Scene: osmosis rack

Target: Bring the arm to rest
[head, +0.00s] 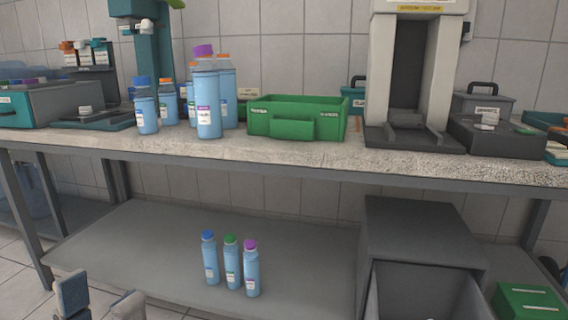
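My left gripper (100,303) shows at the bottom left edge of the head view. Its two fingertips stand apart with a gap between them, and nothing shows in the gap. The rest of that gripper and its arm are cut off by the frame. It appears in front of the lower shelf (150,245), left of three bottles there with blue (211,262), green (233,266) and purple (251,274) caps. I cannot tell its exact distance from the shelf. My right gripper is out of view.
The grey worktop (300,155) holds several capped bottles, a green bin (296,118), a tall white and grey machine (414,80) and a grey box (65,100). Below, an open dark drawer (425,295) and a green box (528,302) stand at right. The shelf's left part is clear.

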